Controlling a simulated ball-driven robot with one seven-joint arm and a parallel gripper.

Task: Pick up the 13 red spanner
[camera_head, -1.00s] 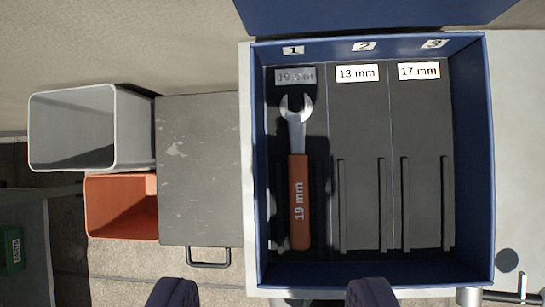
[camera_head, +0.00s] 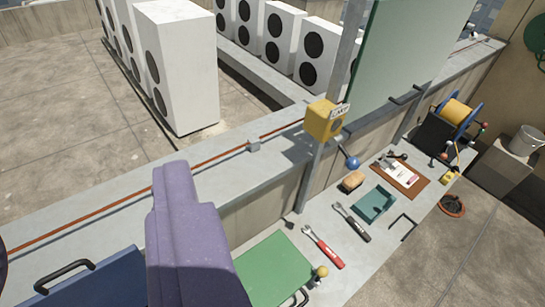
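A spanner with a red handle (camera_head: 325,248) lies on the grey ledge, right of the green panel; any size mark on it is too small to read. A second spanner with a dark handle (camera_head: 352,222) lies just beyond it, to the right. My gripper (camera_head: 95,250) shows as a large purple finger at lower centre-left and a sliver of the other at the left edge. The fingers are wide apart with nothing seen between them, left of and apart from both spanners.
The ledge also holds a teal tray (camera_head: 374,204), a brown clipboard (camera_head: 410,186), a sponge-like block (camera_head: 352,181) and a cable reel (camera_head: 456,113). A green panel (camera_head: 268,270) and blue lid (camera_head: 100,285) lie nearer. A post with a yellow box (camera_head: 324,120) rises behind.

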